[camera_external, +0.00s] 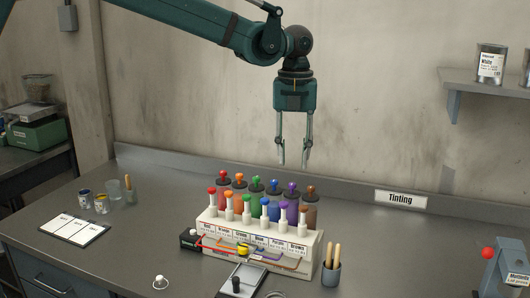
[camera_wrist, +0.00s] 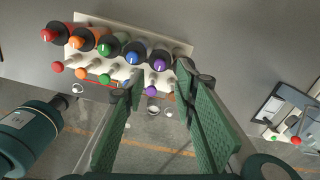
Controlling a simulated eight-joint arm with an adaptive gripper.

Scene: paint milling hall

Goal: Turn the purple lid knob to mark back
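The purple lid knob (camera_external: 291,188) tops a purple canister in the back row of the tinting rack (camera_external: 216,228). In the wrist view the purple lid knob (camera_wrist: 159,64) shows on a dark round lid, with a pale pointer line whose direction is too small to read surely. A purple ball-topped plunger (camera_wrist: 151,91) stands in front of it. My gripper (camera_external: 294,162) points down, open and empty, above the back row. In the wrist view my gripper (camera_wrist: 165,88) has its fingers apart, with the purple lid between and beyond the tips. Any mark for back is not readable.
Neighbouring lid knobs stand close: the blue knob (camera_external: 274,184) on the left and the brown knob (camera_external: 311,190) on the right. A cup with wooden sticks (camera_external: 331,272) stands right of the rack. A "Tinting" sign (camera_external: 401,199) is at the wall. The right bench is mostly clear.

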